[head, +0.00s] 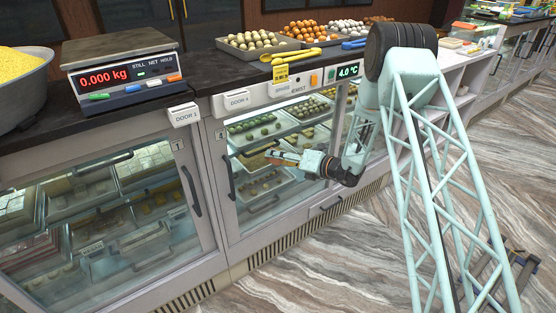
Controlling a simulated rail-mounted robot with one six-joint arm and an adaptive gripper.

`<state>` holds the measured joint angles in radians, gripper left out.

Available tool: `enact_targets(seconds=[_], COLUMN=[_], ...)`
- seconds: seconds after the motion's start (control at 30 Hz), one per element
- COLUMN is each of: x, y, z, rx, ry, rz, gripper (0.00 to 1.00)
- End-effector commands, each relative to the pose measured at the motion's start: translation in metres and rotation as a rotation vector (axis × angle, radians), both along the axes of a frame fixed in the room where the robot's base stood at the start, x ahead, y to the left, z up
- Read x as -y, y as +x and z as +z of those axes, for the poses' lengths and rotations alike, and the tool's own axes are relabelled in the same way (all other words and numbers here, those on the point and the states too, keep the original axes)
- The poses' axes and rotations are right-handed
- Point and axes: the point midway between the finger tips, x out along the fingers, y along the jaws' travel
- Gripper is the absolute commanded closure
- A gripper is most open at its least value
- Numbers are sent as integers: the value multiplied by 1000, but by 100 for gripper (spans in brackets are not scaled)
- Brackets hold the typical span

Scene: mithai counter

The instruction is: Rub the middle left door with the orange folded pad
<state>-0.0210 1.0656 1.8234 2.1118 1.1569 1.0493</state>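My gripper (280,158) is in front of the glass door labelled DOOR 4 (222,170), with its tip pointing left. Small orange patches show at its fingers, but they are too small to tell whether they are the folded pad. I cannot tell whether the fingers are open or shut, or whether the tip touches the glass. The glass door labelled DOOR 1 (202,225) is to the left, with a dark vertical handle. Both doors look shut. Which one is the middle left door is not marked.
On the counter stand a scale (122,68) reading 0.000 kg, a bowl of yellow grains (25,95) and sweet trays (262,48). Yellow tongs (290,55) lie near the front edge. Trays of sweets sit behind the glass. The marbled floor (330,260) in front is mostly clear.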

Motion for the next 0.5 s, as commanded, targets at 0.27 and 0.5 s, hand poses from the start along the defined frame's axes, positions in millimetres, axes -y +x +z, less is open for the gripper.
enact_targets(seconds=[0.27, 0.5], x=[0, 3], y=[1, 3], z=[1, 1], rx=[2, 2], ry=[1, 1], rz=[0, 0], gripper=[61, 61])
